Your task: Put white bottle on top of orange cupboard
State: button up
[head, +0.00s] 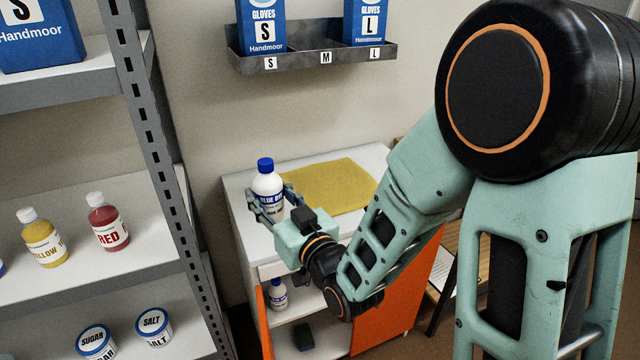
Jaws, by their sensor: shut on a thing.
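The white bottle (267,182) with a blue cap and a blue-lettered label is upright in my gripper (272,201). The fingers are closed around its sides. The bottle is over the left part of the white top of the orange cupboard (334,158). My gripper hides its base, so I cannot tell whether it touches the top. The cupboard's orange doors stand open. A second, smaller-looking white bottle (277,296) with a blue cap stands on a shelf inside, below my gripper.
A yellow cloth (325,186) lies on the cupboard top, right of the held bottle. A wall rack (312,60) with glove boxes hangs above. At left, a grey shelf unit (165,180) holds a yellow bottle (43,240), a red bottle (107,224) and sugar and salt tubs.

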jog(key=w+a+f, duration=0.1)
jog(key=w+f, duration=0.2)
jog(key=w, duration=0.1)
jog(key=w+a+f, duration=0.2)
jog(key=w+f, duration=0.1)
jog(key=w, duration=0.1)
jog(key=w+a+f+b, duration=0.1)
jog(key=w+a+f, duration=0.1)
jog(key=w+f, duration=0.1)
jog(key=shift+w+a+f, duration=0.1)
jog(key=shift+w+f, duration=0.1)
jog(key=shift+w, duration=0.25)
jog(key=shift+w+a+f, duration=0.1)
jog(key=shift+w+f, duration=0.05)
jog(key=shift+w, duration=0.3)
jog(key=shift+f, duration=1.6)
jog(key=shift+f+b, duration=0.2)
jog(key=shift+b, duration=0.35)
jog(key=o, duration=1.5)
jog(key=shift+r, duration=0.1)
jog(key=shift+r+p, duration=0.15)
jog(key=shift+p, duration=0.25)
jog(key=v, duration=1.2)
